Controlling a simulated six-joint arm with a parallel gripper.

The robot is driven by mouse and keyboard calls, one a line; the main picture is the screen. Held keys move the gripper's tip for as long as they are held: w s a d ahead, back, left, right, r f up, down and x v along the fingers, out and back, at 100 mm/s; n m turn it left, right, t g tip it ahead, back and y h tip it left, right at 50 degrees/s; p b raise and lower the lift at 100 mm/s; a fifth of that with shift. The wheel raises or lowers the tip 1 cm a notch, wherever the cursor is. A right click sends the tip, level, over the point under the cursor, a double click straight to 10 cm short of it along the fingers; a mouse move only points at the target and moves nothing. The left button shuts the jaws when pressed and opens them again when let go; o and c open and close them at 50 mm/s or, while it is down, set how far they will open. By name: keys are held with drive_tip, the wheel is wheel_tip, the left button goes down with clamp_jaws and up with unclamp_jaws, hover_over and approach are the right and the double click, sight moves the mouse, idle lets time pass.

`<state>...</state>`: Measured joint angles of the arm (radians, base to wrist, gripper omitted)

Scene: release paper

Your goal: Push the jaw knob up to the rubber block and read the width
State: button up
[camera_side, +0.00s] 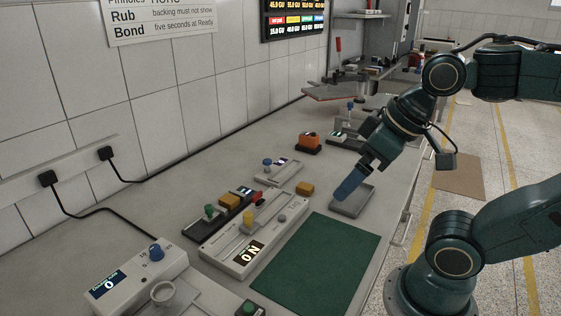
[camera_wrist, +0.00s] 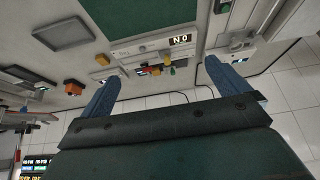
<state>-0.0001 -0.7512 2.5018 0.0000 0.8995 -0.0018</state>
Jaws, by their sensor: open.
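My gripper (camera_side: 340,195) has blue fingers and hangs over a small grey tray (camera_side: 369,191) at the bench's right side. In the wrist view its fingers (camera_wrist: 162,70) are wide apart with nothing between them. A small grey gauge with a blue knob (camera_side: 267,162) and a little display (camera_side: 283,160) sits left of the gripper. A yellow-orange block (camera_side: 305,188) lies between these units. I cannot tell which knob is the jaw knob or which block is rubber.
A green mat (camera_side: 320,262) covers the bench front. A white box with a blue dial (camera_side: 156,253) stands front left. An orange block on a black base (camera_side: 308,140) and another blue-knobbed device (camera_side: 349,106) stand farther back. Bare bench lies left of the gauge.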

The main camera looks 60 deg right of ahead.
drive_tip(key=shift+w, duration=0.1)
drive_tip(key=c, duration=0.7)
drive_tip(key=shift+w+r, duration=0.2)
drive_tip(key=c, duration=0.4)
drive_tip(key=shift+w+r, duration=0.2)
drive_tip(key=shift+w, duration=0.15)
drive_tip(key=shift+c, duration=0.8)
drive_tip(key=w+r+g, duration=0.1)
drive_tip(key=w+r, duration=0.1)
drive_tip(key=w, duration=0.7)
drive_tip(key=w+r+g, duration=0.2)
drive_tip(key=w, duration=0.7)
drive_tip(key=w+f+m+g, duration=0.1)
drive_tip(key=w+f, duration=0.5)
drive_tip(key=w, duration=0.3)
drive_tip(key=w+a+f+g, duration=0.1)
drive_tip(key=w+f, duration=0.6)
drive_tip(key=w, duration=0.3)
drive_tip(key=shift+m+g, duration=0.3)
drive_tip(key=shift+m, duration=0.1)
drive_tip(key=shift+a+f, duration=0.1)
